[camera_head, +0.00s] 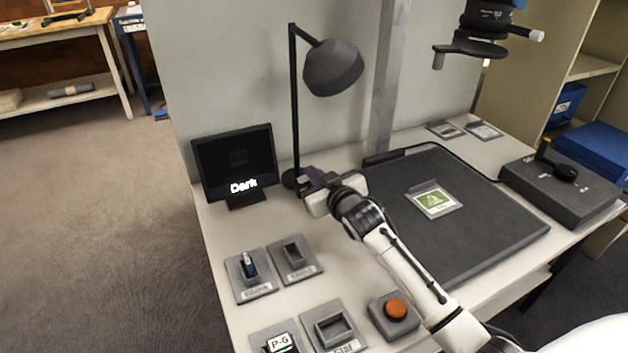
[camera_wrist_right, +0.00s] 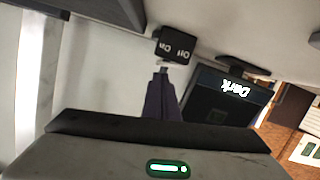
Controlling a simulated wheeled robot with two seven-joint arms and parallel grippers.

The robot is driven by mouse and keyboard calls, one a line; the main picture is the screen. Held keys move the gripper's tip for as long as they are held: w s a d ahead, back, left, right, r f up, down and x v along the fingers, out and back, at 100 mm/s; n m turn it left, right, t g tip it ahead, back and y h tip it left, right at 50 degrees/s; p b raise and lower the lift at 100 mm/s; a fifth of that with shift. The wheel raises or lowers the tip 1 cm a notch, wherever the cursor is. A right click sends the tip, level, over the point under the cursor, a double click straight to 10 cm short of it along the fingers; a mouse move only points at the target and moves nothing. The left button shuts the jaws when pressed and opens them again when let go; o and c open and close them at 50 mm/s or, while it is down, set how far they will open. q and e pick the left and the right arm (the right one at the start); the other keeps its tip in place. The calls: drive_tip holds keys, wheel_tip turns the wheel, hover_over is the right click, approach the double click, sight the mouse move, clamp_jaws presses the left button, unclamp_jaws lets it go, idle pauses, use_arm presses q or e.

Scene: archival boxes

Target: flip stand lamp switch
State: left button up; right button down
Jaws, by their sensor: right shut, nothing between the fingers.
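The black stand lamp (camera_head: 332,68) stands at the back of the table, its shade hanging from a thin upright pole. Its round dark base (camera_head: 289,180) is partly hidden by my right gripper (camera_head: 304,183). In the right wrist view a black switch box (camera_wrist_right: 176,44) carries On and Off labels, upside down. My right gripper's purple fingers (camera_wrist_right: 162,78) are shut and empty, with their tips right at the box's near edge; I cannot tell whether they touch. A small screen (camera_head: 235,163) left of the lamp reads "Dark"; it also shows in the wrist view (camera_wrist_right: 232,95). My left gripper is not in view.
A dark mat (camera_head: 480,245) holds a green-white card (camera_head: 434,201) in a grey holder. A dark box (camera_head: 562,193) sits at right. Bare table lies before the screen.

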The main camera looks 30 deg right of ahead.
drive_tip(key=shift+f, duration=0.3)
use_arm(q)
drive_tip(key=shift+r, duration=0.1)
use_arm(e)
drive_tip(key=shift+d, duration=0.1)
